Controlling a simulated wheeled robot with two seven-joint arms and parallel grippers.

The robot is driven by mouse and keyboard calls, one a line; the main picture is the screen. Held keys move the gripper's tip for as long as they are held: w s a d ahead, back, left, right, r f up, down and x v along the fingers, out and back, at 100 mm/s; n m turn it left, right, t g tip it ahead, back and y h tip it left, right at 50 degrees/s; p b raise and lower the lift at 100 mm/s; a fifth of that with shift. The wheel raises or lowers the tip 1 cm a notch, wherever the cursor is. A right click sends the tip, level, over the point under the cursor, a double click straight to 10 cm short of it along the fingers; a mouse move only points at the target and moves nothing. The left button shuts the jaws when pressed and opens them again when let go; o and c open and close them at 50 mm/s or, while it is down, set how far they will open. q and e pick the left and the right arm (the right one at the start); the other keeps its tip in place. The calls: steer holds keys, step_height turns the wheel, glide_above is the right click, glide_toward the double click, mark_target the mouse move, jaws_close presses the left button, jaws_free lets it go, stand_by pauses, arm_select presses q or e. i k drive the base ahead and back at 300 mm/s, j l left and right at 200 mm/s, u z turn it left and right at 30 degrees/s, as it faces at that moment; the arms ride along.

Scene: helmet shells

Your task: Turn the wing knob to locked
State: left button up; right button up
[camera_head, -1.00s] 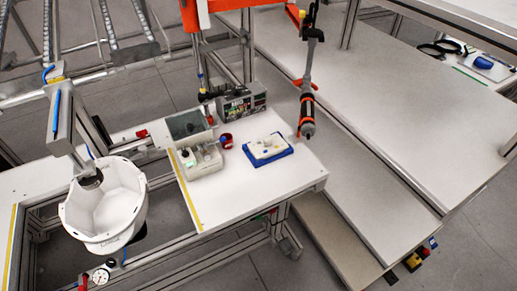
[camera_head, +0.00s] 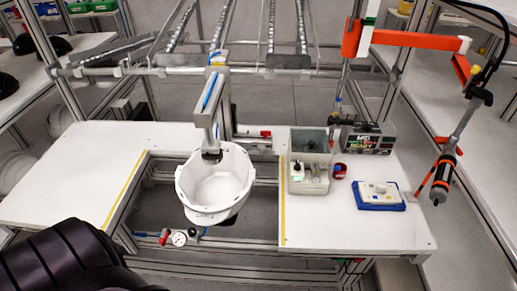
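A white helmet shell (camera_head: 216,184) sits open side up in the gap of the white workbench, under a grey clamp arm (camera_head: 208,108) with a blue strip. A round dial gauge (camera_head: 179,238) with a red part beside it is on the frame below the shell. I cannot make out a wing knob for certain; the details here are too small. A black ribbed part of my own arm shows at the lower left. Neither of my grippers is in view.
Right of the gap, the white bench (camera_head: 330,228) bears a grey box with a green light (camera_head: 309,178), a red-rimmed cup (camera_head: 340,170) and a blue tray (camera_head: 380,204). A screwdriver tool (camera_head: 443,177) hangs at the right. The bench's left part (camera_head: 75,175) is clear.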

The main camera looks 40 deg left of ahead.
mark_target(265, 134)
steer(key=l+u, duration=0.1)
steer(key=u, duration=0.3)
steer(key=l+u, duration=0.1)
steer(key=u, duration=0.3)
steer(key=l+u, duration=0.15)
steer(key=u, duration=0.2)
steer(key=l+u, duration=0.1)
steer(key=u, duration=0.3)
